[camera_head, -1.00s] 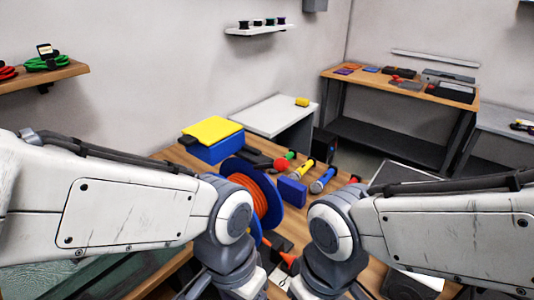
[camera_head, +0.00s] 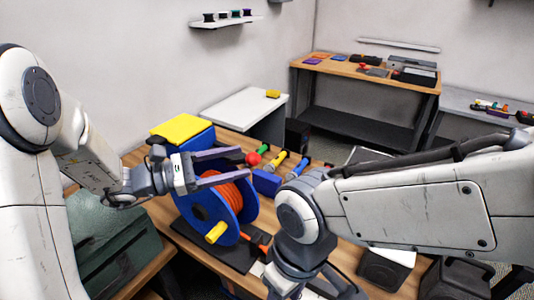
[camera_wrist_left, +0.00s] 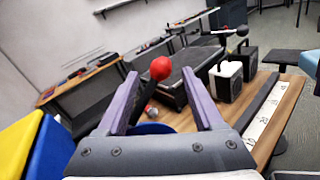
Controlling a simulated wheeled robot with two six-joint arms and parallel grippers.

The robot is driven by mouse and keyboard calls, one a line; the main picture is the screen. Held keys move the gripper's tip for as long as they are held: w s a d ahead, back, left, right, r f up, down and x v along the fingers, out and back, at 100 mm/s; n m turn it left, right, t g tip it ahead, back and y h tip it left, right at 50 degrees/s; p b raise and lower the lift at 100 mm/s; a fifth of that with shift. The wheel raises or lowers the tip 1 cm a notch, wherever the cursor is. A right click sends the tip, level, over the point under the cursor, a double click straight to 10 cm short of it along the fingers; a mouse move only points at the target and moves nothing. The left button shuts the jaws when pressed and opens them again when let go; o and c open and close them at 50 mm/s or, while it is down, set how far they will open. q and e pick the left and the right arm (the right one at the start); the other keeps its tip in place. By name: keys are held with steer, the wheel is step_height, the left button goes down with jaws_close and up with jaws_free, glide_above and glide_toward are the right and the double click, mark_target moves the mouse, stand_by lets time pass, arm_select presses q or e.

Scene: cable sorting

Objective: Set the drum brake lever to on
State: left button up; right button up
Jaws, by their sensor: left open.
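The cable drum (camera_head: 225,205) has blue flanges, orange cable and a yellow crank handle (camera_head: 215,232), and stands on the workbench. A red ball knob (camera_head: 253,158) shows just beyond the drum. In the left wrist view this red knob (camera_wrist_left: 160,68) sits on a black stalk leaning up to the right; it looks like the brake lever, but its on or off marking cannot be read. My left gripper (camera_head: 238,166) is open above the drum, its fingers pointing right. In its wrist view the knob appears between the purple fingers, apart from them. My right gripper is out of view.
A blue box with a yellow lid (camera_head: 183,128) stands behind my left wrist. A small blue block (camera_head: 266,182) and several coloured handles lie right of the drum. My right forearm (camera_head: 420,200) crosses the right side. A white table (camera_head: 243,108) stands behind the bench.

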mark_target(260, 158)
arm_select(q)
steer(key=p+x, duration=0.1)
steer(key=x, duration=0.7)
steer(key=shift+s, duration=0.1)
jaws_close()
steer(key=shift+f, duration=0.1)
stand_by(1.1)
